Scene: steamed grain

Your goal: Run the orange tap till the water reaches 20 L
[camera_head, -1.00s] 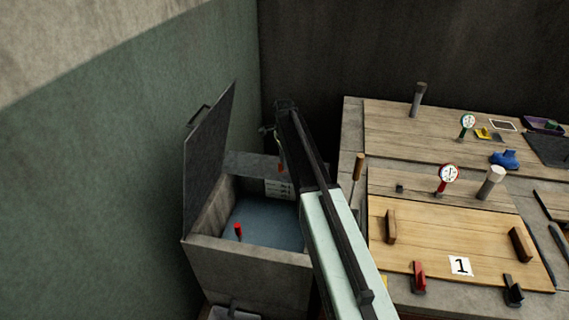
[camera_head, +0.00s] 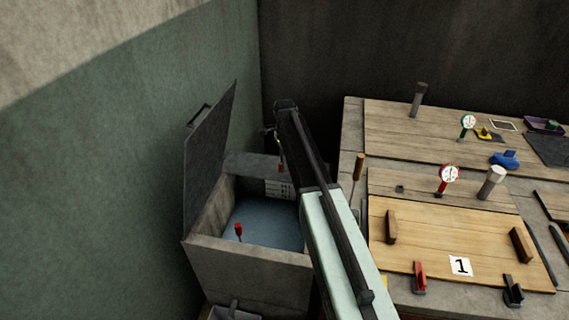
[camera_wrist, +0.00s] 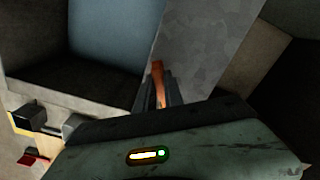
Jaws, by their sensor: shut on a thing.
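The orange tap handle (camera_wrist: 157,71) shows in the wrist view, with my gripper (camera_wrist: 162,92) shut on it. In the head view, my arm hides most of the gripper, and only a small orange piece (camera_head: 281,165) shows beside it. The open grey tank (camera_head: 248,265) stands below and left of my arm, with bluish water (camera_head: 268,223) inside. A white scale plate (camera_head: 279,188) is on the tank's inner back wall, but its marks are too small to read. Water also shows in the wrist view (camera_wrist: 115,35). Any stream from the tap cannot be made out.
The tank's dark lid (camera_head: 208,155) stands open on the left. A red-topped piece (camera_head: 238,230) shows at the water. The workbench (camera_head: 355,110) on the right holds two dials, knobs, a blue object and a board marked 1 (camera_head: 425,222). A green wall is close on the left.

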